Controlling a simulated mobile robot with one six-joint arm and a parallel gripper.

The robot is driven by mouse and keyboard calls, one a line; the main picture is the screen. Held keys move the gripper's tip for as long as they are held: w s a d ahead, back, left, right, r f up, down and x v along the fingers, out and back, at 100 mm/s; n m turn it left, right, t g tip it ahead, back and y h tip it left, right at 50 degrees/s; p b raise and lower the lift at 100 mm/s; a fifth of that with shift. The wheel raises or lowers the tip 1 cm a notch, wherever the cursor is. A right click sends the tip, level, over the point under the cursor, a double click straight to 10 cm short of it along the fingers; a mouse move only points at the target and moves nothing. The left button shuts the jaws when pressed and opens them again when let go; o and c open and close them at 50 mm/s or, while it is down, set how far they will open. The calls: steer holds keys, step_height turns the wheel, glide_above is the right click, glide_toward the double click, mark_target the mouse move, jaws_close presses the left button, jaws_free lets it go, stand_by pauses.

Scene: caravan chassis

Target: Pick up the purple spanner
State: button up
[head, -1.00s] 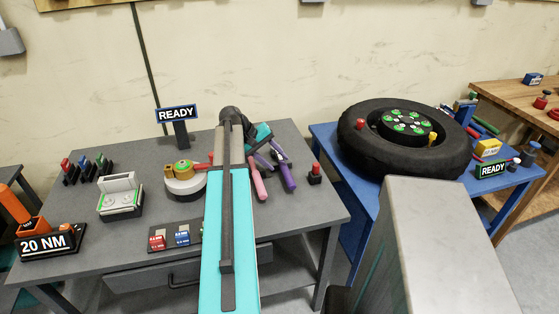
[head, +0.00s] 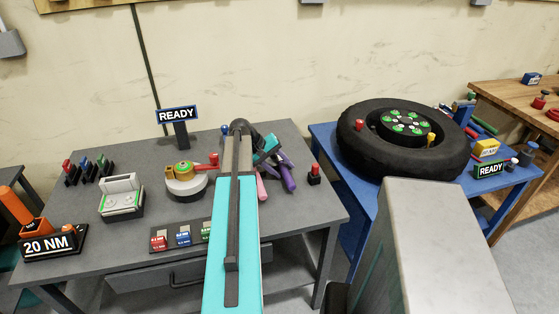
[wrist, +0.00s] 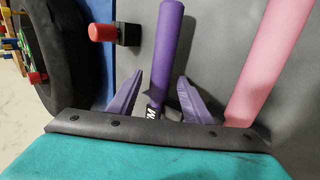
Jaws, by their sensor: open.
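The purple spanner (head: 288,178) lies on the grey table, right of my arm in the head view. In the wrist view its purple handle (wrist: 168,48) runs up from between my two fingers, and its lower end is partly hidden by my gripper. My gripper (wrist: 160,78) is open, with one finger on each side of the spanner and visible gaps between. Whether the fingers are down at the spanner's height I cannot tell. In the head view my arm hides part of the gripper.
A pink spanner (wrist: 268,55) lies close to the right of my gripper in the wrist view. A red-topped black block (wrist: 113,32) stands to the left of the purple handle. The blue table with the tyre (head: 358,160) is beyond the table edge.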

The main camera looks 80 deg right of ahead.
stand_by(0.5)
jaws_close()
steer(key=shift+r, duration=0.2)
steer(key=shift+r+b, duration=0.5)
steer(key=shift+r, duration=0.6)
steer(key=s+a+r+b, duration=0.1)
steer(key=s+a, duration=0.1)
steer(key=a, duration=0.5)
steer(key=s+a+r+b, duration=0.1)
steer(key=s+a+b, duration=0.1)
steer(key=a, duration=0.6)
steer(key=shift+s+r, duration=0.2)
steer(key=shift+s, duration=0.5)
steer(key=shift+r, duration=0.15)
